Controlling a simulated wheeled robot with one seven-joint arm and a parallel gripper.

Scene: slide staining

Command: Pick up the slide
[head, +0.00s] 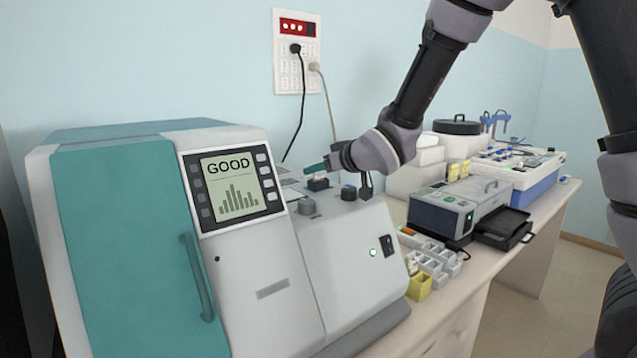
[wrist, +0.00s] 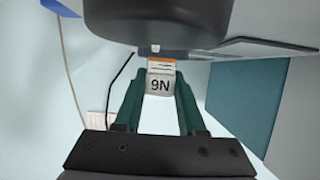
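The slide (wrist: 160,82) shows in the wrist view between my fingertips. It has a pale label end with dark characters, upside down in the picture, and an orange band beyond it. My gripper (wrist: 161,78) has its two green fingers apart, one on each side of the label end and very close to its edges. I cannot tell whether they touch it. In the head view my gripper (head: 314,168) is low over the top of the grey machine, at a small dark holder (head: 318,184). The slide is too small there to make out clearly.
The grey and teal machine (head: 270,291) stands on the bench; its screen (head: 236,183) reads GOOD. A dark knob (head: 348,193) is close to the right of my gripper. Further right are small white and yellow containers (head: 419,287) and a grey device (head: 448,207) with a black tray.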

